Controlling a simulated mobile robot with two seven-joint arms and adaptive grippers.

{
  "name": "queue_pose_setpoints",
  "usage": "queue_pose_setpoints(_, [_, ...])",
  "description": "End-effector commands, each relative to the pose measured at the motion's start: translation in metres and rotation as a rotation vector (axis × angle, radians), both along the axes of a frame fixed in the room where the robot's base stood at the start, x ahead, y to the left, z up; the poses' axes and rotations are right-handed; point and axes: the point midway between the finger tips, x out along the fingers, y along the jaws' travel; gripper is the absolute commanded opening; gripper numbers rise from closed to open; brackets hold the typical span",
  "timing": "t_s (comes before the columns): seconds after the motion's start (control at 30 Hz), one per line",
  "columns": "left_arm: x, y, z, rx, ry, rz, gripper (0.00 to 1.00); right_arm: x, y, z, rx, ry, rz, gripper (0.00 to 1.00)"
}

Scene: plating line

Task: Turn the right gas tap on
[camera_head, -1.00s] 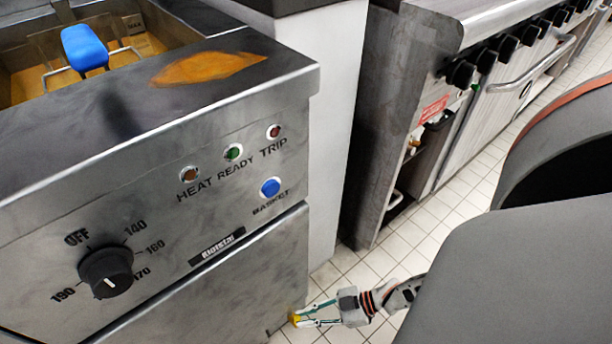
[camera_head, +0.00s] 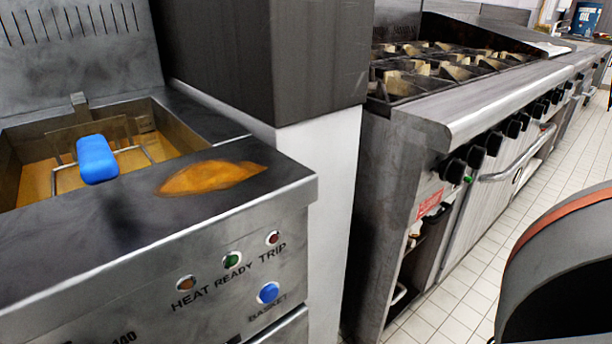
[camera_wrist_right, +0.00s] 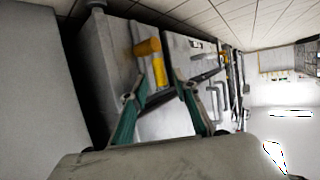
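In the right wrist view a yellow L-shaped tap handle (camera_wrist_right: 158,70) stands out beside a grey cabinet side. A second, smaller yellow part (camera_wrist_right: 223,58) shows farther off by the pipework. I cannot tell for certain which is the right gas tap. My right gripper (camera_wrist_right: 158,80) has its two green fingers apart. The near yellow handle shows between and just beyond the fingertips; I see no clear grip on it. The head view shows neither tap nor either gripper.
In the head view a fryer (camera_head: 240,210) with a blue-handled basket (camera_head: 97,159) stands at left. A dark-topped white block (camera_head: 330,210) stands beside it. A range (camera_head: 465,115) with black knobs runs along the right. Tiled floor (camera_head: 450,310) lies in front.

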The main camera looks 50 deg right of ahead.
Motion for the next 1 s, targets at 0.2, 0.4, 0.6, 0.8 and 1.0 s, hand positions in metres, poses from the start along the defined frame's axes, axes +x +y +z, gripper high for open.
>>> queue_pose_setpoints(0.2, [0.000,-0.001,0.000,-0.001,0.000,-0.002,0.31,-0.026,-0.024,0.012,-0.003,0.004,0.001,0.30])
queue_pose_setpoints(0.4, [0.000,-0.001,0.001,-0.001,-0.001,-0.003,0.31,-0.054,-0.049,0.028,-0.002,0.003,0.001,0.30])
queue_pose_setpoints(0.6, [0.000,-0.001,0.001,-0.001,-0.001,-0.003,0.31,-0.072,-0.067,0.038,-0.002,0.002,0.001,0.30])
queue_pose_setpoints(0.8, [0.000,-0.001,0.001,-0.001,-0.002,-0.002,0.31,-0.078,-0.073,0.043,-0.001,-0.001,0.000,0.30])
queue_pose_setpoints(1.0, [0.000,-0.001,0.001,-0.002,-0.002,-0.003,0.31,-0.078,-0.073,0.043,-0.001,-0.001,0.000,0.30])
